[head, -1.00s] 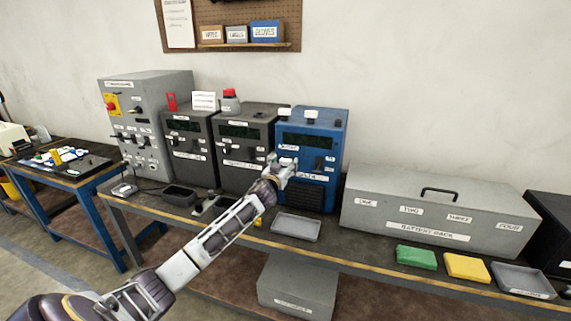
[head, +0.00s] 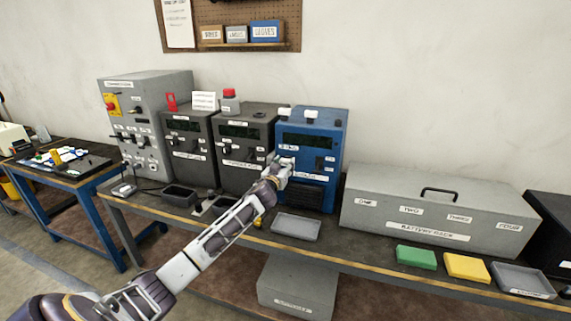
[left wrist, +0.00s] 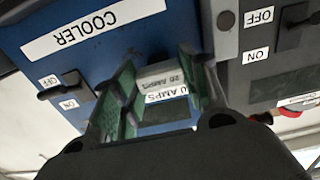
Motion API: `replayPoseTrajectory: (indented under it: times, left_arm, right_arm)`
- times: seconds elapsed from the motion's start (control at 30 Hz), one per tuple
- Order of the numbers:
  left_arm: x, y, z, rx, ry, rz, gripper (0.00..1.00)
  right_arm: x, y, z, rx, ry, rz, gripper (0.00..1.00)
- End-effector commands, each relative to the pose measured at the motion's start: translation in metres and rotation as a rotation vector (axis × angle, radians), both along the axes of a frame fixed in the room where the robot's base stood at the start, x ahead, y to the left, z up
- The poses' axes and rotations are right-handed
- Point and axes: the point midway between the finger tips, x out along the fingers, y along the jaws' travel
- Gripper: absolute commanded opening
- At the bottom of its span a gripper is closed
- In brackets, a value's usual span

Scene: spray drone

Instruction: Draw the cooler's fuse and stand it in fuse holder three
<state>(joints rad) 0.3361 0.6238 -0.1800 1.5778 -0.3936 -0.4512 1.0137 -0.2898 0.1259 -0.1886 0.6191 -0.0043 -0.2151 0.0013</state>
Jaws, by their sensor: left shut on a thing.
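The blue cooler cabinet (head: 318,150) stands at the right end of the row of cabinets; its COOLER label shows in the left wrist view (left wrist: 95,28). My left gripper (head: 285,165) is at the cabinet's front. In the left wrist view, its green-padded fingers (left wrist: 162,88) are shut on a grey fuse (left wrist: 158,75) marked 20 AMPS. A white AMPS label shows just behind it. I cannot tell whether the fuse is still seated in the cabinet. A cooler switch (left wrist: 66,86) sits beside OFF and ON labels. I cannot make out fuse holder three. My right gripper is not in view.
Two dark grey cabinets (head: 244,150) stand left of the cooler. A grey tray (head: 297,227) lies on the bench in front of it. A long battery rack (head: 440,205) stands to the right, with green (head: 415,257) and yellow (head: 467,267) cloths before it.

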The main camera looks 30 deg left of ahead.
Motion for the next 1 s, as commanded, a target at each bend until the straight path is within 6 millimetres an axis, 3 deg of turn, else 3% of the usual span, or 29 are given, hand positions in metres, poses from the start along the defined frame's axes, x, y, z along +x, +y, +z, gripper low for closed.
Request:
replayPoseTrajectory:
  times: [0.4, 1.0]
  left_arm:
    - [-0.01, -0.003, 0.0, 0.0, 0.001, 0.0, 0.06]
    - [-0.024, -0.006, 0.0, -0.001, 0.0, 0.0, 0.06]
  right_arm:
    - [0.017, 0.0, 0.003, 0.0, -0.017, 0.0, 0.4]
    - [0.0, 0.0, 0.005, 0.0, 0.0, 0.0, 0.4]
